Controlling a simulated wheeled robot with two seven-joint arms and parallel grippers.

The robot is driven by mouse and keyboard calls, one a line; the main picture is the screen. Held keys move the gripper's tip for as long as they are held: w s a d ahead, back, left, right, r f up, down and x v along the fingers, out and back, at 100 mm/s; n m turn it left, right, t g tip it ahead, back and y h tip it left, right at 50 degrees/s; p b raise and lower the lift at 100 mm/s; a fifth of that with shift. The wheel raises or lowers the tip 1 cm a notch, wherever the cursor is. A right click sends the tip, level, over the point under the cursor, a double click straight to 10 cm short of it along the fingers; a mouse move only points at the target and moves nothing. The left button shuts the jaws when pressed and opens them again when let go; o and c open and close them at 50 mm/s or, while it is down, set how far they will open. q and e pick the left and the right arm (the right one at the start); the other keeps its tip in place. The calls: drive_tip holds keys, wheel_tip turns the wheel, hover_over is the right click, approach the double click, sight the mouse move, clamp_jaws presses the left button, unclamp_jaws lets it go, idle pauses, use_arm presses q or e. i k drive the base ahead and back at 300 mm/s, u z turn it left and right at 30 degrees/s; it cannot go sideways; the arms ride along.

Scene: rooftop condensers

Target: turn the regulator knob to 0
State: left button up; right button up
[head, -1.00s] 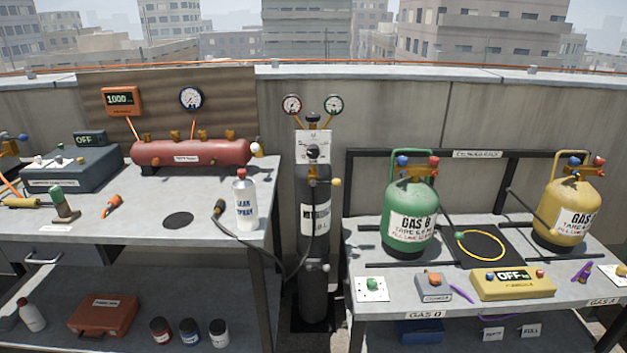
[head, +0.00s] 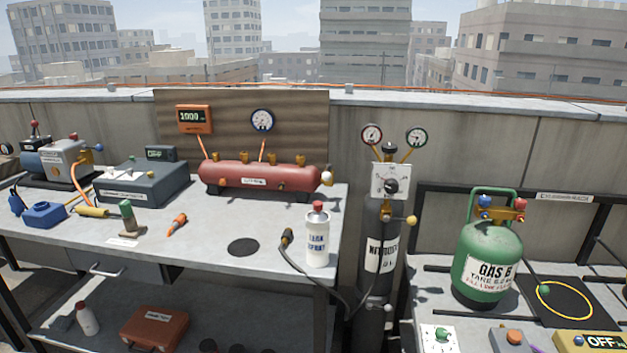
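The scale marks are too small to read. Two round gauges, the left one (head: 372,134) and the right one (head: 416,137), stand on yellow stems above the plate. A yellow valve (head: 412,220) sticks out at the cylinder's right side. Neither of my grippers is in view.
The left bench (head: 215,265) holds a red manifold (head: 258,177), a leak spray bottle (head: 317,236) and a black hose (head: 325,278) running to the cylinder. Green gas cylinder B (head: 487,262) stands on the right bench. The space before the knob looks clear.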

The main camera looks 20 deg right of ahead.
sight(391, 186)
drive_tip(key=u, duration=0.1)
drive_tip(key=i, duration=1.05)
drive_tip(key=z, duration=0.65)
